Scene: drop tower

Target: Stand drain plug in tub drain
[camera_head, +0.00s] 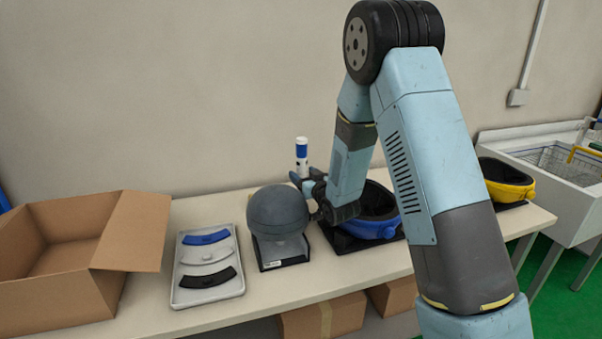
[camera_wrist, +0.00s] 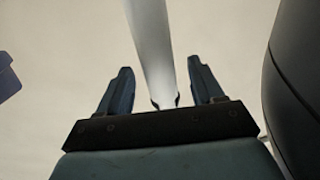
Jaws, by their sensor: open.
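A white upright cylinder with a blue band (camera_head: 301,152) stands at the back of the bench, behind the grey ball; its lower part is hidden. I cannot tell for sure that it is the drain plug. My gripper (camera_head: 305,179) is open beside its lower part. In the wrist view, a long white shape (camera_wrist: 151,45) lies between the spread fingers of my gripper (camera_wrist: 160,70), with a gap on each side.
On the bench (camera_head: 215,318) are an open cardboard box (camera_head: 50,300), a tray (camera_head: 178,297) of curved pads, a grey ball (camera_head: 278,212) on a stand, a blue helmet (camera_head: 376,229) and a yellow helmet (camera_head: 513,190). A wire basket (camera_head: 565,160) sits in the tub.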

